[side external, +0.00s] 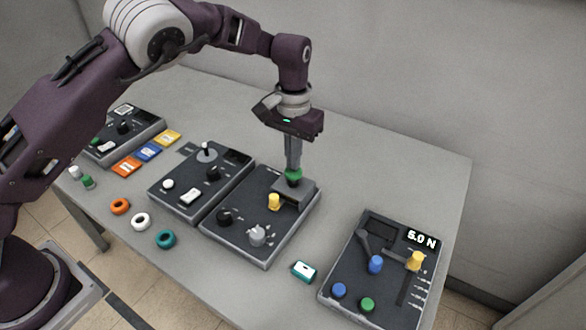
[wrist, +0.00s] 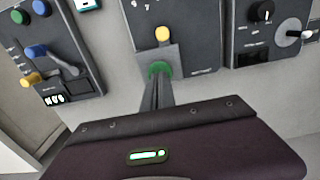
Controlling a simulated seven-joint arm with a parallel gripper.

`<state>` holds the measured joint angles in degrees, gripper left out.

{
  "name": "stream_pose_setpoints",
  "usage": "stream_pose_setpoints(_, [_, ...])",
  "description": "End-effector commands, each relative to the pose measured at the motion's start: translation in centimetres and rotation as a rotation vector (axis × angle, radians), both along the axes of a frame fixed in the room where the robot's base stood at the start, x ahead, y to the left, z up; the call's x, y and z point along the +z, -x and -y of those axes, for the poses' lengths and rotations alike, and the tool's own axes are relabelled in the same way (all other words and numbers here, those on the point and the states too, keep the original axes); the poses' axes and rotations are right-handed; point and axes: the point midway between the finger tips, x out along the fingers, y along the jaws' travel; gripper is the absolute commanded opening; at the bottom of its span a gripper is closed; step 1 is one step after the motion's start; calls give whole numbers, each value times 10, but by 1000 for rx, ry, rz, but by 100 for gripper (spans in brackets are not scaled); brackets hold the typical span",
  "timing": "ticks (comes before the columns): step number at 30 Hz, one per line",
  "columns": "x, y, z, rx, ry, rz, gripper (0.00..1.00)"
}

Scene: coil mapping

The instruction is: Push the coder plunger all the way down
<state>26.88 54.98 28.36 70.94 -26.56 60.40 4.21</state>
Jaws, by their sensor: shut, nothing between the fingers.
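A green plunger cap (side external: 294,177) sits on a raised grey block (side external: 297,194) at the back right of the middle dark console. I cannot read a label that names it as the coder plunger. My gripper (side external: 293,168) is shut and points straight down, its fingertips at the top of the green cap. In the wrist view the shut fingers (wrist: 158,78) also reach the green cap (wrist: 159,68) and hide part of it. I cannot tell how far down the plunger is. A yellow peg (side external: 273,201) stands in front of the block; it also shows in the wrist view (wrist: 162,34).
The middle console (side external: 243,248) also bears a black knob (side external: 224,215) and a grey knob (side external: 257,236). The right console (side external: 336,289) has blue, green and yellow knobs and a display (side external: 421,239) reading 5.0 N. A teal-edged block (side external: 304,271) and several rings lie in front.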

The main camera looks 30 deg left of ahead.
Motion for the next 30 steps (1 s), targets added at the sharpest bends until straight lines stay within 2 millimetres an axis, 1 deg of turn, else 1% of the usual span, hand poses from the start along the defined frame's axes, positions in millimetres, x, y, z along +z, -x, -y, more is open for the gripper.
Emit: stream_pose_setpoints(30, [-30,0,0,-1,0,-1,0])
